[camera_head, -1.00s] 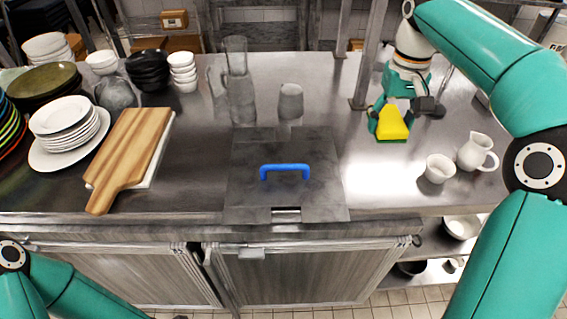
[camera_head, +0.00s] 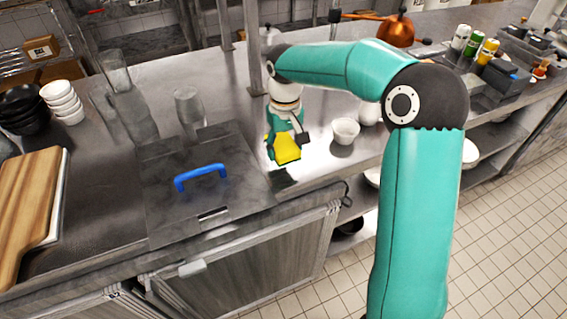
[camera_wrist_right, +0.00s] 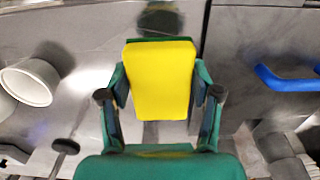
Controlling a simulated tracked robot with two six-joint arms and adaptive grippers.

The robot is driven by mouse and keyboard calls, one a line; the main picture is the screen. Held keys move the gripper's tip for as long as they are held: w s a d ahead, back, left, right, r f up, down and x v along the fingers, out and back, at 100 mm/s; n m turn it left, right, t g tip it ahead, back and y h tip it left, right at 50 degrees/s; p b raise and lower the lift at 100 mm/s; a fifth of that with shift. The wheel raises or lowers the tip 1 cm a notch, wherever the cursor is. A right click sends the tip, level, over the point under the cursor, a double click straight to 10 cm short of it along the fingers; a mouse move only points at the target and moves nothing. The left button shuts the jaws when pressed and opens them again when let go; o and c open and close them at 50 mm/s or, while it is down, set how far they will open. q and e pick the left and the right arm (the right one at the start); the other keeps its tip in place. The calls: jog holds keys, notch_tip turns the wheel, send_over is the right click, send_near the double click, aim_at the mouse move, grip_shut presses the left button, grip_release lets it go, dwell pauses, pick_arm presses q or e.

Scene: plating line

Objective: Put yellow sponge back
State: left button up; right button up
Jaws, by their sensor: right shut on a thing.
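The yellow sponge (camera_head: 286,148) has a green layer on one side. My right gripper (camera_head: 284,143) is shut on it and holds it over the steel counter, between the blue-handled lid and a white bowl. In the right wrist view the sponge (camera_wrist_right: 160,80) sits between the two green fingers of the gripper (camera_wrist_right: 160,95), its yellow face toward the camera. A dark shadow or reflection lies on the counter below it. My left gripper is not in view.
A steel lid with a blue handle (camera_head: 200,176) lies left of the sponge. A white bowl (camera_head: 345,130) stands to its right. Clear glassware (camera_head: 188,108), stacked bowls (camera_head: 62,102) and a wooden board (camera_head: 30,205) are further left. Caddies with bottles (camera_head: 487,50) stand at the back right.

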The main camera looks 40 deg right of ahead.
aim_at(285, 171)
jog(key=shift+f, duration=2.95)
jog(key=shift+f, duration=0.2)
jog(key=o, duration=1.2)
jog(key=shift+r, duration=0.1)
jog(key=shift+r, duration=0.1)
